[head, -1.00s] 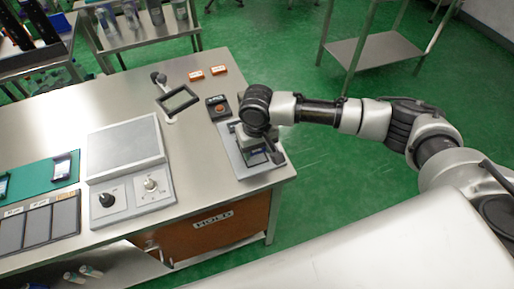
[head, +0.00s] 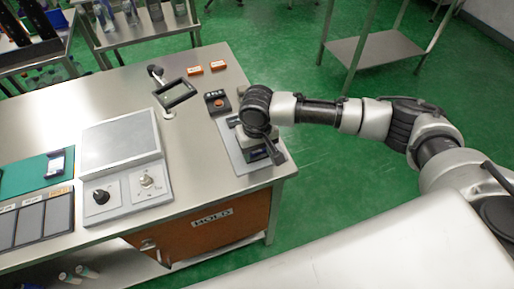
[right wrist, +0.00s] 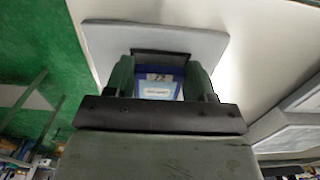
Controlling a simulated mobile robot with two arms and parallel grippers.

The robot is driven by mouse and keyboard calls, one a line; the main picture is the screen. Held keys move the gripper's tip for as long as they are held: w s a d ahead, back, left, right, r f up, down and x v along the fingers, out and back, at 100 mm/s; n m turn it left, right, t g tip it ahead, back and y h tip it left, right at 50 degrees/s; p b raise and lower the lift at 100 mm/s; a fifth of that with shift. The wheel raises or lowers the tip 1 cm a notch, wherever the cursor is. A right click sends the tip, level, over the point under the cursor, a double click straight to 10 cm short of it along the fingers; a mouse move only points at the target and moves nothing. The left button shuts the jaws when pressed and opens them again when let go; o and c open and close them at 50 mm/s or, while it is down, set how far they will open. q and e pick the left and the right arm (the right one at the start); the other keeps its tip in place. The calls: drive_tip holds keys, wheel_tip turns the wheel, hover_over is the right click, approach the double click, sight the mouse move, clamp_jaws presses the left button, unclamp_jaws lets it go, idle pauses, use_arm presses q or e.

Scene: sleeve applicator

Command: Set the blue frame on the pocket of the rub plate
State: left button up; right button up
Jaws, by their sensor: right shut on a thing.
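The rub plate (head: 226,134) is a light grey slab near the right end of the steel table. It also shows in the right wrist view (right wrist: 110,40), with a dark raised edge in front of my fingers. My right gripper (right wrist: 160,85) is over it, with its fingers pointing down. It is shut on the blue frame (right wrist: 152,73), which shows between the fingers with a pale label-like area inside. The wrist mostly hides the frame and the pocket in the head view. I cannot tell whether the frame touches the plate. My left gripper is out of view.
A black box with an orange button (head: 217,102) stands just behind the plate. A grey hotplate-like unit (head: 122,160) stands left. The table's right edge is close to the plate.

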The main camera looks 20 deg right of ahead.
drive_tip(key=shift+f, duration=0.5)
drive_tip(key=shift+s+f, duration=0.2)
drive_tip(key=shift+f, duration=0.1)
idle(0.4)
drive_tip(key=o, duration=1)
drive_tip(key=shift+a, duration=0.2)
drive_tip(key=shift+d+f, duration=0.1)
drive_tip(key=shift+d, duration=0.1)
drive_tip(key=r, duration=1.1)
drive_tip(key=shift+w+a+r, duration=0.1)
drive_tip(key=shift+a+r, duration=0.25)
